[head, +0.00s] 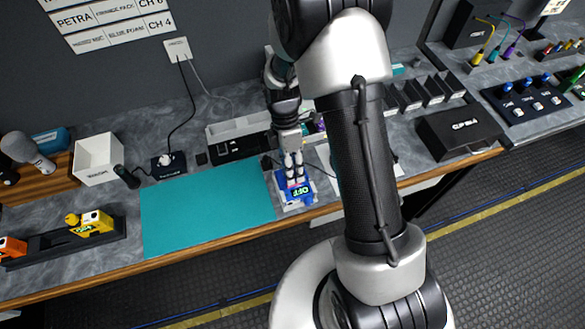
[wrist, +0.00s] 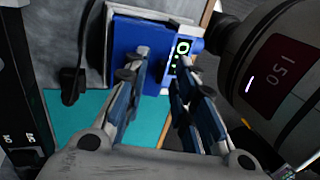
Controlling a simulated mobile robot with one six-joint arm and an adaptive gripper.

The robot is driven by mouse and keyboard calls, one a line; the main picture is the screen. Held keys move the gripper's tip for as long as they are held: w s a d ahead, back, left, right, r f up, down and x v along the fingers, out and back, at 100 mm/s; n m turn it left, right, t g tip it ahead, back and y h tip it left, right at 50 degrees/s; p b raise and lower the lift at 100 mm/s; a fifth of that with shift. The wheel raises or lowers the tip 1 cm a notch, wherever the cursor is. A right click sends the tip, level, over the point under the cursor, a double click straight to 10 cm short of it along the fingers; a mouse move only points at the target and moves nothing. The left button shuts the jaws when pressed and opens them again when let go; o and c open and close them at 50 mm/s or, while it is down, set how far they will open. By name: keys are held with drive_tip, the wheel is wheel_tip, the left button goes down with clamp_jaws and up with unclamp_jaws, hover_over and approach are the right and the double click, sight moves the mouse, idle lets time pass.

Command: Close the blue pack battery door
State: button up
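The blue pack (head: 283,186) sits in a pale holder at the front edge of the counter, right of the teal mat. Its lit green display reads OFF (head: 300,191). In the wrist view, the blue pack (wrist: 133,38) lies beyond my fingertips, with part of its green display (wrist: 183,47) showing. My gripper (head: 293,170) points down just over the pack. In the wrist view, my gripper (wrist: 160,78) has its fingers apart with nothing visible between them. The fingers cover part of the pack. I cannot make out the battery door or how far open it is.
The teal mat (head: 205,208) is clear. A yellow pack (head: 97,221) and an orange pack (head: 12,246) stand in a dark rack at left. A black cable (head: 192,112) hangs to the counter. A black case (head: 458,130) stands at right. My arm hides some counter.

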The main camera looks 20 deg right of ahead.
drive_tip(key=shift+c, duration=0.5)
clamp_jaws()
drive_tip(key=t+b, duration=0.1)
drive_tip(key=s+f+t+b, duration=0.1)
drive_tip(key=t+b, duration=0.1)
drive_tip(key=shift+s+f, duration=0.15)
drive_tip(key=shift+f, duration=0.15)
drive_tip(key=shift+s+f+t+b, duration=0.1)
drive_tip(key=shift+s+t+b, duration=0.05)
drive_tip(key=shift+t+b, duration=0.35)
drive_tip(key=shift+o, duration=0.5)
unclamp_jaws()
